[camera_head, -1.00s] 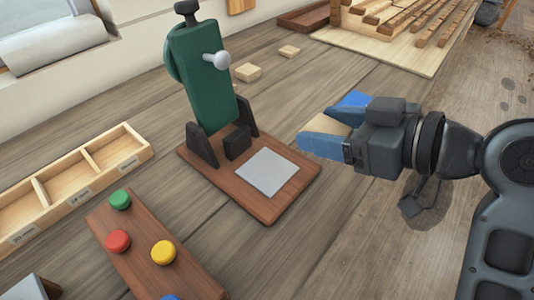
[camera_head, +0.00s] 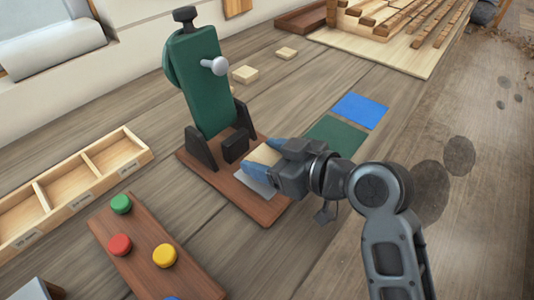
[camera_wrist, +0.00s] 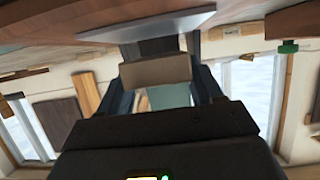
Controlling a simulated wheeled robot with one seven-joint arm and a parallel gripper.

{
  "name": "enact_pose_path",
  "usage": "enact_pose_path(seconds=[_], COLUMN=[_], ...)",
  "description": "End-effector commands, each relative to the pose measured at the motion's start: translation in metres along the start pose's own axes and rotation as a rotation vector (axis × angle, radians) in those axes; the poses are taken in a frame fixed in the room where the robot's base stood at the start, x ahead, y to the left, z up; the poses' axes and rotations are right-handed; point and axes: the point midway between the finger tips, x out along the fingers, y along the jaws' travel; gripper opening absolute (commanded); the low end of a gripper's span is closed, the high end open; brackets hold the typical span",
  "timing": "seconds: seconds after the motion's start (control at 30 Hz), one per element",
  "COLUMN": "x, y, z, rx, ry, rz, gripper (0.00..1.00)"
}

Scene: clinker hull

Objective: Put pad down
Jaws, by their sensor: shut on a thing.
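A tan pad (camera_head: 263,154) is in my gripper (camera_head: 266,157), between its blue fingers. In the wrist view the pad (camera_wrist: 157,71) shows as a flat-faced tan block between the fingertips (camera_wrist: 158,78). My gripper is over the pale grey plate (camera_head: 252,181) on the brown wooden base (camera_head: 222,185). The wrist view shows the plate (camera_wrist: 150,24) close to the pad, with a small gap seeming to show; contact is unclear. My gripper hides part of the plate in the head view.
A green upright press (camera_head: 205,85) with a silver knob stands on the base behind the gripper. A board of coloured buttons (camera_head: 140,240) and a divided wooden tray (camera_head: 70,190) lie left. Blue (camera_head: 360,110) and dark green (camera_head: 334,135) squares lie right.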

Motion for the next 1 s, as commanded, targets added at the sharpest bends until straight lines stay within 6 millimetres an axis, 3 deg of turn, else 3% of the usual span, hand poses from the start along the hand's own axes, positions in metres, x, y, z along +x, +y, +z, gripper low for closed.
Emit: enact_pose_path(seconds=[0.73, 0.77, 1.0], x=[0.004, 0.004, 0.004], y=[0.0, 0.0, 0.0], z=[0.011, 0.011, 0.011], rx=[0.0, 0.0, 0.0], ry=[0.001, 0.001, 0.001], rz=[0.0, 0.0, 0.0], gripper=[0.36, 0.66, 0.89])
